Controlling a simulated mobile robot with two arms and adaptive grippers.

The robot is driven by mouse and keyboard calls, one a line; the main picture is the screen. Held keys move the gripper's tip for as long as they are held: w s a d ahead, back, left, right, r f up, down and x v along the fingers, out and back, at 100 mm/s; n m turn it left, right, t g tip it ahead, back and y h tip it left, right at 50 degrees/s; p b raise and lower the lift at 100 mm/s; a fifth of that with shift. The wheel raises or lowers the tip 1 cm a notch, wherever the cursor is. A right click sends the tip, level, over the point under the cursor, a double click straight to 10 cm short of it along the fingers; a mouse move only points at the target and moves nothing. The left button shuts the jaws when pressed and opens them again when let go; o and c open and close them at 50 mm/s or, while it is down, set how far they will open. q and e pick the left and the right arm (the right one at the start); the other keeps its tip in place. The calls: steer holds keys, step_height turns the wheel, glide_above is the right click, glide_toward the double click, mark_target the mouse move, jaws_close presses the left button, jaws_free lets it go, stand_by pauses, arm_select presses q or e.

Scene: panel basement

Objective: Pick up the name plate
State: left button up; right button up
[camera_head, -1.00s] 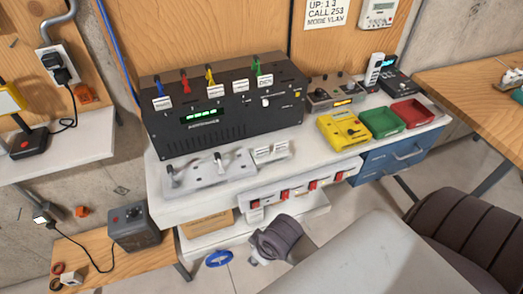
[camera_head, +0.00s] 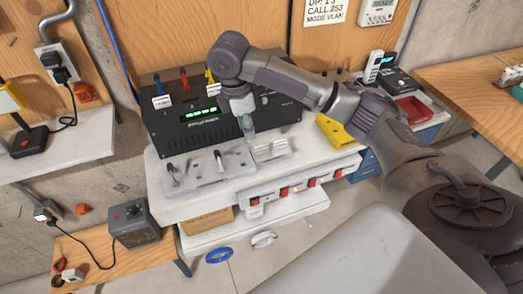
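Two small white name plates (camera_head: 270,151) rest side by side on the white bench (camera_head: 205,205), right of the grey switch plate (camera_head: 200,180). Other white name plates stand by the coloured levers on the black panel box, one at the red lever (camera_head: 191,97), one at the far left (camera_head: 161,102). My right gripper (camera_head: 249,134) points down in front of the box, just above and left of the two bench plates. Its fingers are small and partly blurred, so I cannot tell their opening. My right arm hides the right levers and their plates. My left gripper is not in view.
The black panel box (camera_head: 170,130) with a green display stands behind the gripper. A yellow tray (camera_head: 335,132) and a red tray (camera_head: 413,109) stand to the right, partly behind my arm. Red-switch strips (camera_head: 285,190) run along the bench front.

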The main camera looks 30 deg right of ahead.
mark_target(262, 146)
steer(key=d+f, duration=0.1)
steer(key=f, duration=0.1)
steer(key=d+f+p, duration=0.2)
steer(key=f, duration=0.1)
steer(key=shift+w+d+f, duration=0.1)
steer(key=shift+d+f, duration=0.15)
steer(key=shift+f, duration=0.1)
steer(key=f+p, duration=0.1)
steer(key=f, duration=0.1)
steer(key=d+f+p, duration=0.1)
steer(key=f, duration=0.1)
steer(key=shift+d, duration=0.15)
steer(key=shift+d+f, duration=0.15)
steer(key=shift+f, duration=0.45)
jaws_close()
